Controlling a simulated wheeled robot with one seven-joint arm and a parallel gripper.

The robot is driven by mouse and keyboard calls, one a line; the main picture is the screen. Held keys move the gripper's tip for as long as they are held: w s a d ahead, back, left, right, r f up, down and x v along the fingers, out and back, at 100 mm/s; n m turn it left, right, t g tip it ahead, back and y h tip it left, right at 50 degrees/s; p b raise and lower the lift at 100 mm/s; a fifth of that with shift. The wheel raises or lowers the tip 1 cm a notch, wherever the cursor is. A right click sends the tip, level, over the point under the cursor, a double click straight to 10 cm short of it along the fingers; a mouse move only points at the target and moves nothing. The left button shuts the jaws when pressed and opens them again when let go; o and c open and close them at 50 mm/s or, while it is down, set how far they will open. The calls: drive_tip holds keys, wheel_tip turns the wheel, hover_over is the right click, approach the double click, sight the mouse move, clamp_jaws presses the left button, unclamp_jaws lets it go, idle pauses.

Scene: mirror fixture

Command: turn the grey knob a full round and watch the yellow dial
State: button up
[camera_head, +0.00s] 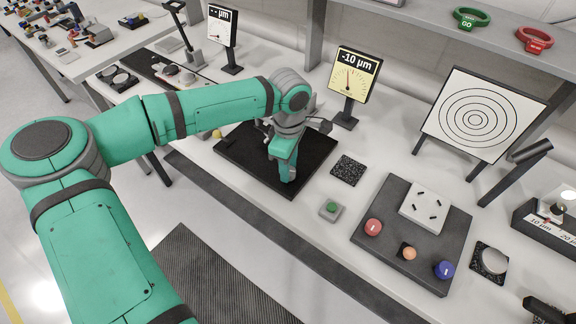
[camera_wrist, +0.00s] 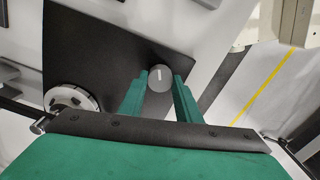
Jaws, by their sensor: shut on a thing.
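The grey knob (camera_wrist: 159,77) shows in the wrist view as a round grey cap with a white mark, standing over the black base plate (camera_wrist: 95,45). My gripper (camera_wrist: 160,84) has its two green fingers on either side of the knob and is shut on it. In the head view my gripper (camera_head: 287,178) points down at the front part of the black plate (camera_head: 315,152), and the knob is hidden there. The yellow dial (camera_head: 355,76) stands behind the plate on a black post. It reads -10 µm, with its needle pointing about straight up.
A white dial (camera_head: 221,26) stands at the back left. A target board (camera_head: 481,114) with rings stands at the right. A grey board (camera_head: 369,250) with red, orange and blue knobs lies front right. A small green button (camera_head: 331,207) sits just right of my gripper.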

drive_tip(key=n, duration=0.6)
drive_tip(key=shift+d+r, duration=0.1)
drive_tip(key=shift+d, duration=0.1)
drive_tip(key=shift+n, duration=0.3)
drive_tip(key=o, duration=1.1)
drive_tip(key=shift+c, duration=0.2)
drive_tip(key=shift+a, duration=0.1)
wheel_tip(320, 180, up, 11)
